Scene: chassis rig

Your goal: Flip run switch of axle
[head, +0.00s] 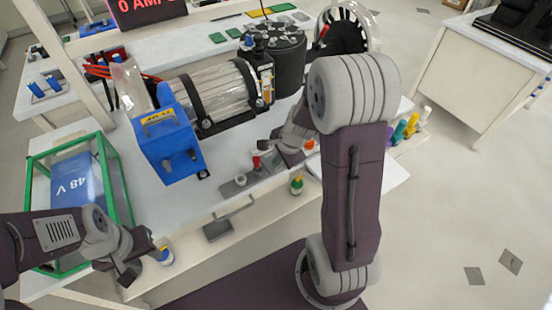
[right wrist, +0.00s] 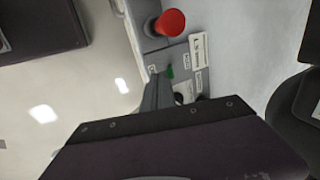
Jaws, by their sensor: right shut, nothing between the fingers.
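A grey control panel (head: 248,181) lies along the front edge of the bench, with a red mushroom button (head: 257,163) standing on it. In the right wrist view the red button (right wrist: 170,22) is near the top, with pale label plates (right wrist: 197,50) beside it and a small green part (right wrist: 170,72). My right gripper (right wrist: 160,82) is shut and empty, its tips close to the green part; contact cannot be told. A dark round part beside the fingers is partly hidden, so the run switch's position is unclear. My left gripper (head: 141,268) appears open and empty, low at the front left.
A blue-ended motor (head: 170,145) with a clear cylinder lies behind the panel. A green-framed case (head: 112,180) holds a blue 48 V block (head: 75,180).

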